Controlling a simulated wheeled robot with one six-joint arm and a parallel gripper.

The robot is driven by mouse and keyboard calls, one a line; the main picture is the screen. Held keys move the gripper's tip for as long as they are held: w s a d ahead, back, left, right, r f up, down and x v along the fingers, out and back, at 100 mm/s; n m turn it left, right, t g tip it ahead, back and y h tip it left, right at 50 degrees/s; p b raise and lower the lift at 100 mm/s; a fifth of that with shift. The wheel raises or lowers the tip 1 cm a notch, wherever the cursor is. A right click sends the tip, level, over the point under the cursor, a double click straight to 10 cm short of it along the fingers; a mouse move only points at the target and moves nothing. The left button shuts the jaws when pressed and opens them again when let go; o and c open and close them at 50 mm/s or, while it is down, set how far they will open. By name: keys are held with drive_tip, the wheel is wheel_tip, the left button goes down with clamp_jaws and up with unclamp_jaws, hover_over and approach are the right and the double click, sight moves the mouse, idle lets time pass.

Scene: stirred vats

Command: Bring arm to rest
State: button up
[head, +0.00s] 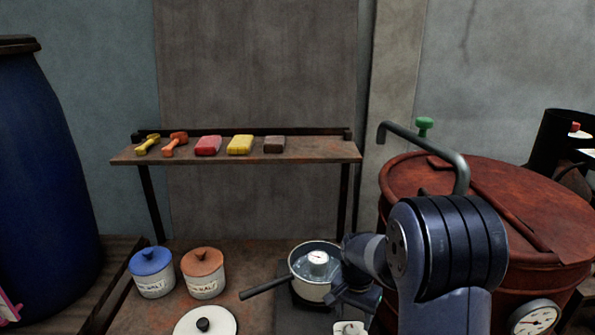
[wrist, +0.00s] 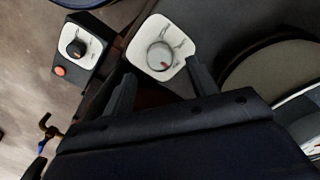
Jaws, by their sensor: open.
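My gripper (head: 353,297) is in front of my dark blue arm in the head view, just right of the pot (head: 300,275). In the wrist view its two fingers stand apart, and my gripper (wrist: 160,75) is open with nothing between them held. A white plate with a round grey dial knob (wrist: 160,57) lies beyond the fingertips. I cannot tell how far the fingers are from it. The arm hides part of the red vat (head: 560,190).
The pot holds a white gauge (head: 318,258). A blue-lidded jar (head: 151,272), an orange-lidded jar (head: 202,273) and a white lid (head: 205,326) stand left. A shelf (head: 330,153) bears several small items. A second knob box (wrist: 83,55) shows in the wrist view.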

sight(352, 328)
wheel_tip(352, 328, down, 5)
drive_tip(key=shift+s+r, duration=0.1)
drive_tip(key=shift+n, duration=0.3)
